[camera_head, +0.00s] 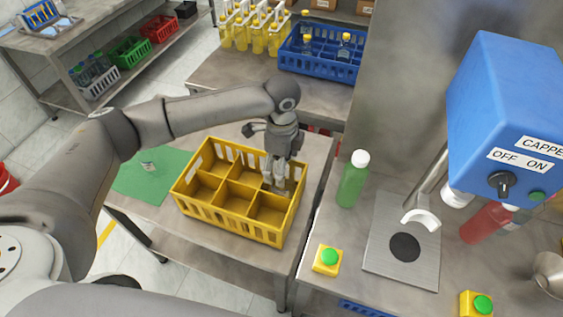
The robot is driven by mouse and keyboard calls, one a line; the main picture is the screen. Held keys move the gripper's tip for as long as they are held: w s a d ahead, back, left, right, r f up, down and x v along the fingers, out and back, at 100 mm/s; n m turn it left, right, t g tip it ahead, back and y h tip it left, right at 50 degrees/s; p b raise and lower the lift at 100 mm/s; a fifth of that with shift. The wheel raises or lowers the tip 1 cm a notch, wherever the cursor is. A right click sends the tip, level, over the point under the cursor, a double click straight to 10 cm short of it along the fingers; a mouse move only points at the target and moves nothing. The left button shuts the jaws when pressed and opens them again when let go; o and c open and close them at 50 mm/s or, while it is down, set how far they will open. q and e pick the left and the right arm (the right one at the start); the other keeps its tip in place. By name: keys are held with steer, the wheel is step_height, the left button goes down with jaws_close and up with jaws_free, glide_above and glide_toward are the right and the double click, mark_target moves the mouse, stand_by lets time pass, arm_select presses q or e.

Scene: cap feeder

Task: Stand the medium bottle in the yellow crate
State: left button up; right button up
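The yellow crate (228,229) stands on the left metal table and is divided into several compartments. My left gripper (276,182) points down into its back right compartment. Its fingertips are small and partly behind the dividers, so I cannot tell whether they are open or hold anything. No bottle shows clearly in the crate. A green bottle with a white cap (352,180) stands upright on the right table. I cannot tell which bottle is the medium one. My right gripper is not in view.
A green mat (140,186) with a small clear object (148,167) lies left of the crate. The blue capper (510,110) overhangs the right table, with yellow button boxes (327,260) in front. A blue crate (315,71) stands behind.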

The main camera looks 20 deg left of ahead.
arm_select(q)
steer(key=shift+r, duration=0.1)
step_height(320, 180, up, 11)
steer(key=b, duration=0.2)
steer(key=shift+r+b, duration=0.1)
steer(key=shift+b, duration=0.2)
steer(key=shift+r, duration=0.5)
steer(key=shift+f, duration=0.1)
